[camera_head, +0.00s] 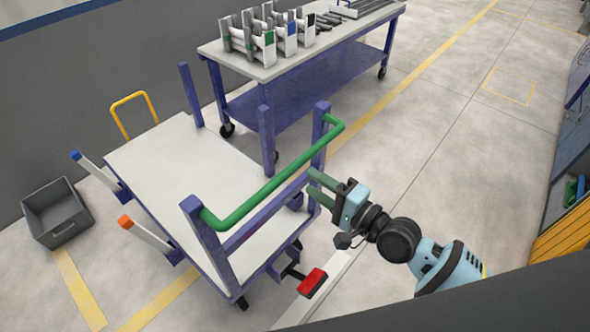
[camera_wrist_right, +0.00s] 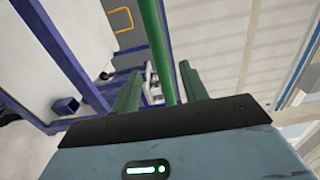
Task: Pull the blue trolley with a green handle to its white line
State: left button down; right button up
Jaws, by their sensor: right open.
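The blue trolley (camera_head: 165,165) with a pale top stands left of centre in the head view. Its green handle (camera_head: 270,178) spans two blue posts on its near right side. My right gripper (camera_head: 312,183) is open and empty just right of the handle, its green fingers pointing at the bar. In the right wrist view the handle (camera_wrist_right: 155,45) runs between the two fingers (camera_wrist_right: 160,90); how far it reaches into the jaws is unclear. A white line (camera_head: 325,285) lies on the floor below my right gripper, partly hidden. My left gripper is not in view.
A blue workbench (camera_head: 240,68) with pipe racks stands behind the trolley. A red pedal (camera_head: 312,282) sticks out low at the trolley's near side. A grey bin (camera_head: 57,212) and a yellow-framed cart (camera_head: 133,108) are at left.

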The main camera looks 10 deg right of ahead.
aim_at(291, 168)
jog(key=x, duration=0.8)
jog(key=shift+c, duration=0.2)
grip_shut()
dwell(1.1)
